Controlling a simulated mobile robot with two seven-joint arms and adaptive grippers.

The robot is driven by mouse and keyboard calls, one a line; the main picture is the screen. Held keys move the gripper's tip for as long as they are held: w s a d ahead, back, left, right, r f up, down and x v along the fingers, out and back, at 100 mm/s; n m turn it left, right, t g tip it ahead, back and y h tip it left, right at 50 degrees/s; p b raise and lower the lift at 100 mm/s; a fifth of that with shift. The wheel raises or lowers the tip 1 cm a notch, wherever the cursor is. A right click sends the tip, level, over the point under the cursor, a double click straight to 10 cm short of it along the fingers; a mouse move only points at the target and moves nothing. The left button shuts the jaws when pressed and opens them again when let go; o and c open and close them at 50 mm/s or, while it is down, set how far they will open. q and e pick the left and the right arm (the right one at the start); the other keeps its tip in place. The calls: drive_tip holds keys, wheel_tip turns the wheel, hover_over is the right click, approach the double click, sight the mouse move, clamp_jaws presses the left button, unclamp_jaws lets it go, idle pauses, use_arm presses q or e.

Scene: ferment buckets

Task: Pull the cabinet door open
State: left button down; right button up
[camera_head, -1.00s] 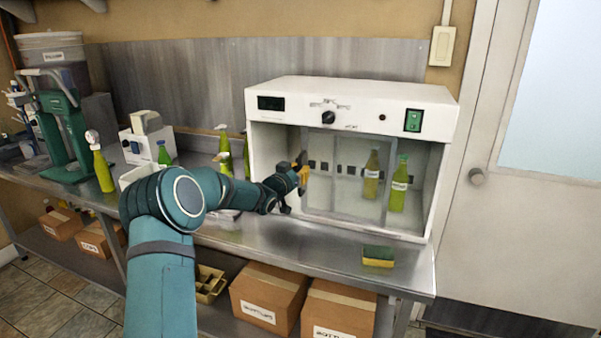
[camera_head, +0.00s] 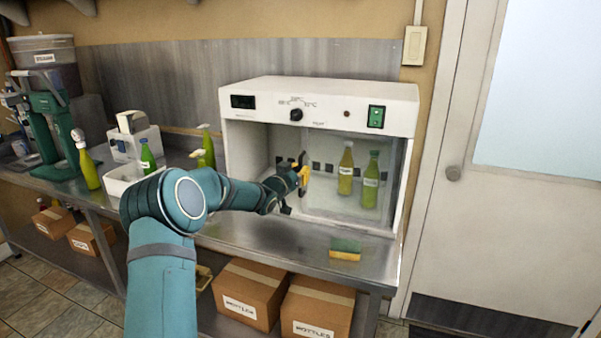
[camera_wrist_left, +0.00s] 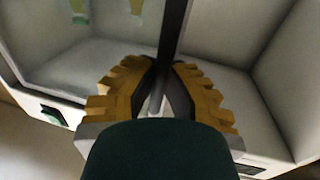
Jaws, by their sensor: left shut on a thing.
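The white cabinet (camera_head: 240,155) stands on the steel counter. Its clear door (camera_head: 330,200) covers the right part of the front, with two bottles behind it; the left part shows an uncovered pale interior. My left gripper (camera_head: 302,175) is at the door's left edge, its yellow fingers upright. In the left wrist view, the gripper (camera_wrist_left: 155,95) has its ridged yellow fingers on both sides of a dark upright bar (camera_wrist_left: 172,28) of the door and a light grey rod. Their exact contact is partly hidden by the gripper's dark body. My right gripper is out of view.
A yellow-green sponge (camera_head: 345,250) lies on the counter (camera_head: 285,250) before the cabinet. Green bottles (camera_head: 88,165), a white tray (camera_head: 122,180) and a green device (camera_head: 45,130) stand left. Cardboard boxes (camera_head: 250,290) sit below. A white room door (camera_head: 455,220) is at right.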

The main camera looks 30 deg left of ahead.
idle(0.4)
use_arm(q)
drive_tip(key=c, duration=1)
unclamp_jaws()
drive_tip(key=s, duration=1.2)
drive_tip(key=shift+d, duration=0.3)
